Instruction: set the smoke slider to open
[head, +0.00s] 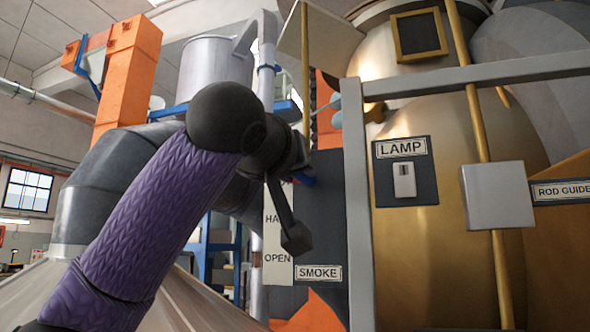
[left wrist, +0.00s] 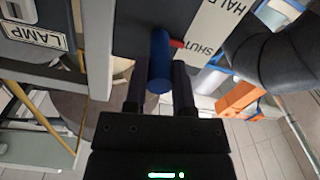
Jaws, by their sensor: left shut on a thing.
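The smoke slider is a blue handle (left wrist: 160,60) on a dark panel (head: 320,222) with a SMOKE label (head: 318,272). My left gripper (left wrist: 158,82) is shut on the blue handle, one finger on each side. A red pointer (left wrist: 177,44) beside the handle is at the SHUT mark (left wrist: 203,46) of the white scale. In the head view, the left gripper (head: 300,165) is at the upper part of the panel and mostly hides the handle. The scale (head: 277,245) runs down past a partly hidden HALF to OPEN lower down. My right gripper is not in view.
A grey frame post (head: 358,215) stands just right of the panel. Beyond it are a LAMP switch (head: 404,181), a brass rod (head: 482,130) with a grey block (head: 497,195), and a ROD GUIDE label (head: 562,191). A large dark pipe (head: 115,170) is behind my left arm.

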